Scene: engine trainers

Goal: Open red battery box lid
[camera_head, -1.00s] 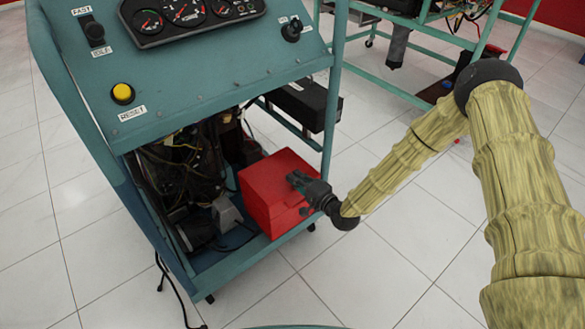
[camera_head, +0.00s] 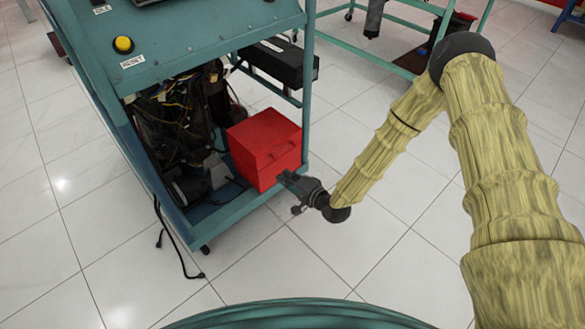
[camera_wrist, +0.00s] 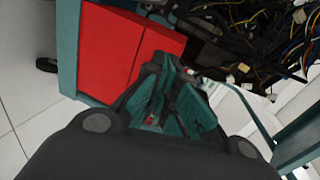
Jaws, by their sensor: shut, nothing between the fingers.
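The red battery box (camera_head: 262,152) sits on the bottom shelf of the teal engine trainer, near its right front corner. Whether the fingers touch the box cannot be told.
The trainer's teal shelf edge (camera_head: 225,213) runs below the box, and a corner post (camera_head: 307,85) stands at its right. Wiring and engine parts (camera_head: 180,125) lie left of the box. A black case (camera_head: 279,62) is behind. Open tiled floor lies in front.

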